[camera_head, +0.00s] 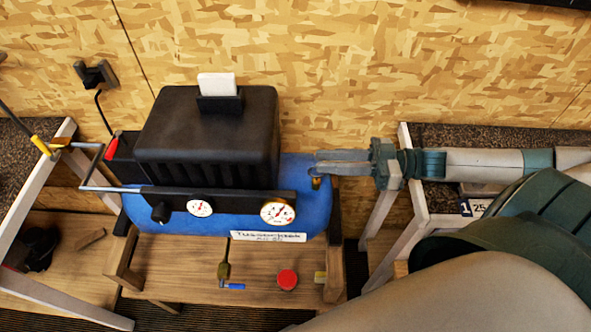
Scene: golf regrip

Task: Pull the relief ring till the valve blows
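The blue compressor tank (215,222) with a black motor cover (208,135) stands on a low wooden stand. A small brass fitting (316,183), which looks like the relief valve, sits at the tank's right end. My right gripper (318,163) reaches in from the right, its fingertips right over this fitting. The fingers lie close together and hide the fitting's top. I cannot make out the ring, or whether the fingers hold it. My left gripper is not in view.
Two round gauges (278,211) and a black knob (160,212) are on the front panel. A brass valve with a blue lever (231,286) and a red round cap (287,279) are below. Benches stand left and right; a wood-chip wall (330,60) is behind.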

